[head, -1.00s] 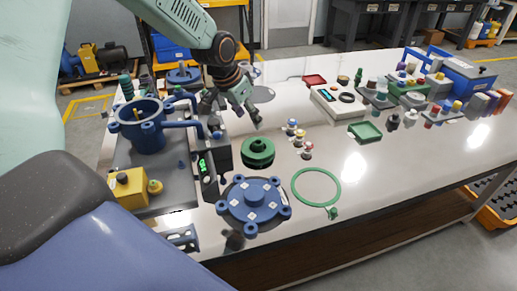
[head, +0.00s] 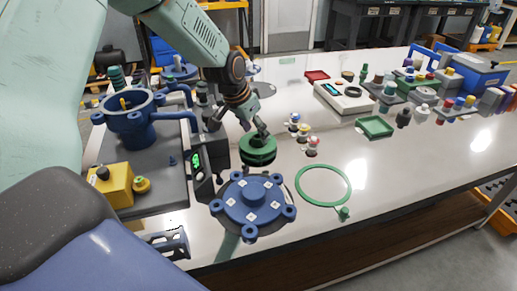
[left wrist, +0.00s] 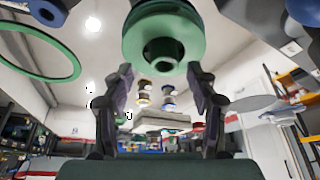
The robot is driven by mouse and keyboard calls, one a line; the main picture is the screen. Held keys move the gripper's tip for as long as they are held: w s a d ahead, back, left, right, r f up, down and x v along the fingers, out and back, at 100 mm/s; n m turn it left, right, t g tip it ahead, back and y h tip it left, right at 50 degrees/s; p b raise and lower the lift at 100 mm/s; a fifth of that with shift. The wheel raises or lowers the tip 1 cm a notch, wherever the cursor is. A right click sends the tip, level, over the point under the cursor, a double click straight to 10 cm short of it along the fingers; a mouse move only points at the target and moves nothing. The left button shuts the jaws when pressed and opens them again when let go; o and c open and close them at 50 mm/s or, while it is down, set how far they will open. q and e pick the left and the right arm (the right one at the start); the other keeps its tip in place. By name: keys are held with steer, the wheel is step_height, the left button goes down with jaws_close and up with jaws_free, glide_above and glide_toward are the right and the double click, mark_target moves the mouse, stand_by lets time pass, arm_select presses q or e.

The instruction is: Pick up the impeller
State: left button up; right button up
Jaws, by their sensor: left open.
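The impeller is a green stepped disc (head: 257,150) standing on the white bench, behind the blue flanged cover. My left gripper (head: 256,136) is right above it in the head view, fingers pointing down at its top. In the left wrist view the impeller (left wrist: 164,40) is at the top centre, with a round hole in its middle. There the left gripper's two fingers (left wrist: 162,85) are spread apart with nothing between them, and their tips lie just below the impeller's edge in the picture. I cannot tell whether they touch it. My right gripper is not in view.
The blue cover (head: 252,201) lies in front of the impeller, with a green ring (head: 322,186) to its right. A small meter (head: 199,163) and a blue pump housing (head: 135,120) stand on the left. Small fittings (head: 312,147) stand to the right. The bench's right front is clear.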

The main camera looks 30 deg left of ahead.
mark_target(256, 134)
arm_select(q)
steer(key=x, duration=0.2)
steer(key=shift+w+a+f+b, duration=0.1)
steer(key=shift+a+f+b, duration=0.15)
steer(key=shift+f+b, duration=0.1)
steer(key=shift+w+f, duration=0.25)
steer(key=shift+w, duration=0.05)
steer(key=shift+s+d+r, duration=0.15)
steer(key=shift+s+r, duration=0.1)
steer(key=shift+r, duration=0.05)
steer(key=shift+c, duration=0.3)
steer(key=shift+w+f, duration=0.15)
steer(key=c, duration=0.9)
jaws_close()
